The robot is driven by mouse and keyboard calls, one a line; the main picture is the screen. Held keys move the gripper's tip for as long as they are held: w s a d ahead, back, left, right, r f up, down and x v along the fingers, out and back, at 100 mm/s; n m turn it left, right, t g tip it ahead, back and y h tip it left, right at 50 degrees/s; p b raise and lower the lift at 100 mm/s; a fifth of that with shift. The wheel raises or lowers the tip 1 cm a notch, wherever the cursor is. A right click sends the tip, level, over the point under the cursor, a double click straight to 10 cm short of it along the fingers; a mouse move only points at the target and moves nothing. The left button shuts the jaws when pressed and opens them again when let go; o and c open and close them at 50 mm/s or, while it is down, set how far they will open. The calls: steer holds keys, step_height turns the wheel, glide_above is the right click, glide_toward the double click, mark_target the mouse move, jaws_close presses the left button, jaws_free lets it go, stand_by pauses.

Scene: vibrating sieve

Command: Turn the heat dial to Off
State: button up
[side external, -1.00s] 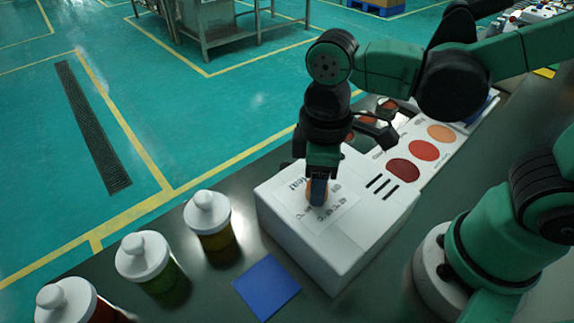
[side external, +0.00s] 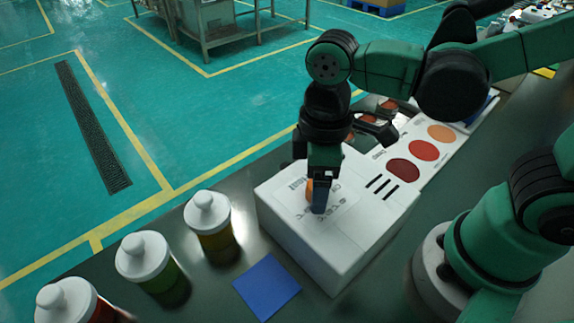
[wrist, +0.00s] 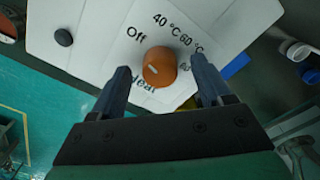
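The orange heat dial (wrist: 160,67) sits on top of the white heater box (side external: 340,250). In the wrist view, a short white mark shows on the left half of the dial. The label "Off" (wrist: 135,33) is above left of it, with 40 °C, 60 °C and 80 running to the right and "Heat" below. My gripper (wrist: 161,66) is open, with one dark finger on each side of the dial and gaps between. In the side view, a blue finger stands right of the dial (side external: 309,189) and partly covers it.
Three white-lidded jars, one amber (side external: 212,228), one green (side external: 150,262) and one red (side external: 70,302), stand left of the box. A blue square (side external: 267,286) lies in front. A white panel with red and orange discs (side external: 424,150) is behind the box.

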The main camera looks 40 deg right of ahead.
steer(key=shift+r, duration=0.1)
steer(key=shift+r, duration=2.75)
steer(key=w+d+m+t, duration=0.1)
steer(key=d+m+t, duration=0.1)
steer(key=d+m, duration=0.1)
steer(key=w+d+m+t, duration=0.2)
steer(key=d+m, duration=0.1)
steer(key=w+d+f+m+t, duration=0.1)
steer(key=d+m+t, duration=0.2)
steer(key=d, duration=0.1)
steer(key=shift+w+f, duration=0.1)
steer(key=shift+w, duration=0.25)
steer(key=shift+c, duration=0.2)
